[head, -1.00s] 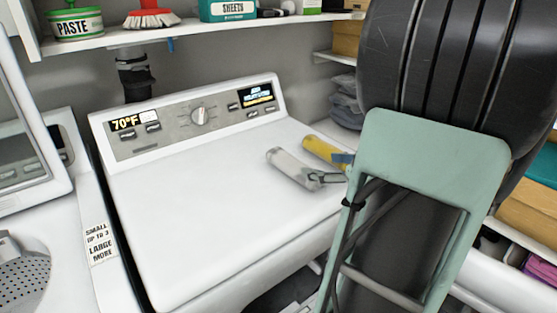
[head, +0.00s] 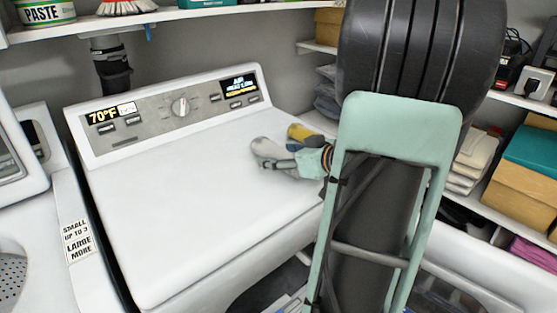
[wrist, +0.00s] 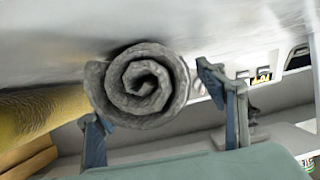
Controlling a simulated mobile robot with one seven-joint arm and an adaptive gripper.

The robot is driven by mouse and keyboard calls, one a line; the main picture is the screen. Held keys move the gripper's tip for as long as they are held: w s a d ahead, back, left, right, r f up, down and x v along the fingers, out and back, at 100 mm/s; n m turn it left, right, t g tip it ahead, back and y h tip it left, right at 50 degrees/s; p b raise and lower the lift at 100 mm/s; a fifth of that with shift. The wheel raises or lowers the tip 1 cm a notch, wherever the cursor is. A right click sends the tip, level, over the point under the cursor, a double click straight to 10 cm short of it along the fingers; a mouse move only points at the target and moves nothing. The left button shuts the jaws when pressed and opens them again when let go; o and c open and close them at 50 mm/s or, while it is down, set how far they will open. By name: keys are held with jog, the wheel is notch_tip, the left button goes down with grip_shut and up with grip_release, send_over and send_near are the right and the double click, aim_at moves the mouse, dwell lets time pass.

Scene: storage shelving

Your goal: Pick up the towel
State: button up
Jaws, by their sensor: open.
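A pale grey rolled towel (head: 266,151) lies on the white machine top, near its right edge. In the wrist view its spiral end (wrist: 140,84) faces the camera. A yellow roll (head: 299,132) lies just behind it and shows at the left of the wrist view (wrist: 38,112). My gripper (head: 290,161) is open at the near right end of the grey towel. In the wrist view its two fingers (wrist: 152,108) stand apart, with the grey roll's end between them but closer to the left finger. Contact cannot be told.
The white machine (head: 190,195) has a clear top left of the rolls and a raised control panel (head: 165,112) behind. A shelf (head: 180,16) runs above it. Shelves at the right hold folded cloths (head: 474,160) and boxes. My arm hides part of the right side.

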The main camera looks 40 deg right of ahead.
jog(key=shift+w, duration=0.2)
jog(key=c, duration=1.4)
jog(key=shift+r, duration=0.1)
